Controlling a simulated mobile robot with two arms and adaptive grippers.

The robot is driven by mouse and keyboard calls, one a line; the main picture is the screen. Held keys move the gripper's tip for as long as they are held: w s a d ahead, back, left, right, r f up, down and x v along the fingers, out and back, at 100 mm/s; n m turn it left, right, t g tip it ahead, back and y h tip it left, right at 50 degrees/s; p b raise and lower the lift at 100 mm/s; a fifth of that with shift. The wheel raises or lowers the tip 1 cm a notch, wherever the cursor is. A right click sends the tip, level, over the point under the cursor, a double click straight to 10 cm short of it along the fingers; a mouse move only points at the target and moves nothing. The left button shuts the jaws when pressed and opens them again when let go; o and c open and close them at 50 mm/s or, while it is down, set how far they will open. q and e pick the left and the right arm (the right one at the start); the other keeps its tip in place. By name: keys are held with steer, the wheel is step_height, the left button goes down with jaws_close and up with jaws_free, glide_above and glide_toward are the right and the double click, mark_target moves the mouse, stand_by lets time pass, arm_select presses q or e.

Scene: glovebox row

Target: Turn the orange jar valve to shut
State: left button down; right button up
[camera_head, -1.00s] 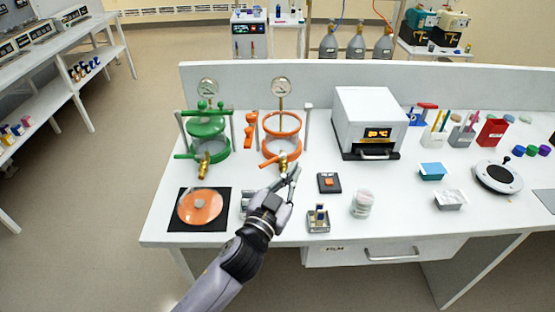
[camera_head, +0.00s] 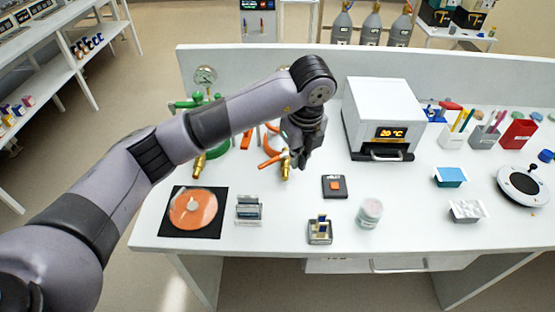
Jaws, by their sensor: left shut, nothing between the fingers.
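The orange jar stands toward the back of the bench, mostly hidden behind my left arm; an orange part of its frame (camera_head: 247,138) shows beside the arm. Its brass valve (camera_head: 286,172) sticks out at the front, with an orange lever (camera_head: 270,161) pointing left from it. My left gripper (camera_head: 302,163) points down just right of the valve, very close to it; I cannot tell whether it touches. Its fingers are shut and hold nothing. My right gripper is not in view.
A green jar with a brass valve (camera_head: 199,165) stands to the left, partly hidden by my arm. A white oven (camera_head: 383,115) stands close on the right. A black pad with an orange disc (camera_head: 192,209), a black button box (camera_head: 334,187) and a small container (camera_head: 369,213) lie in front.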

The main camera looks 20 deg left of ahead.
mark_target(273, 161)
arm_select(q)
steer(key=w+a+f+p, duration=0.4)
steer(key=a+f+p, duration=0.2)
steer(key=f, duration=0.3)
steer(key=shift+a+f+n+y, duration=0.15)
steer(key=shift+a+n+y, duration=0.25)
